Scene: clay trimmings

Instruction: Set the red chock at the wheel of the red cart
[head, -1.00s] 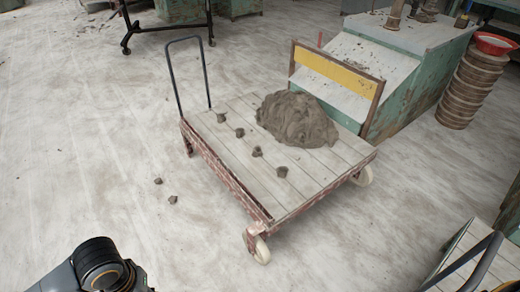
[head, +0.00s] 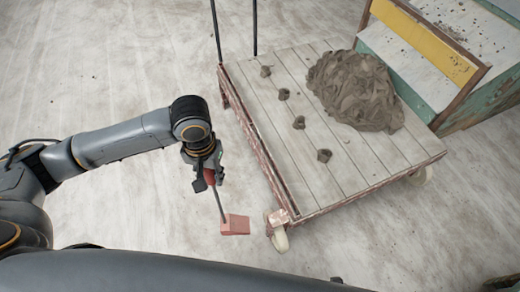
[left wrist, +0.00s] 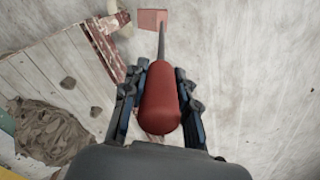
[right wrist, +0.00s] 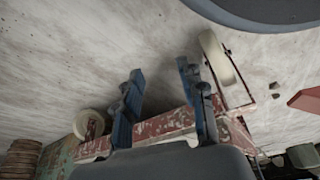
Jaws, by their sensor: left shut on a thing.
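The red chock (head: 235,225) hangs at the lower end of a thin dark rod with a red grip. My left gripper (head: 208,177) is shut on that grip, which also fills the middle of the left wrist view (left wrist: 160,105). The chock is left of the near wheel (head: 280,240) of the cart (head: 283,178), with a small gap. I cannot tell whether it touches the floor. The wheel also shows in the right wrist view (right wrist: 220,62), and part of the chock at its right edge (right wrist: 308,100). My right gripper (right wrist: 158,80) is open and empty, near the cart's red frame.
A clay heap (head: 355,90) and several small lumps lie on the cart's plank deck. A green bench with a yellow-panelled board (head: 430,45) stands behind the cart. Small crumbs lie on the floor in the right wrist view.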

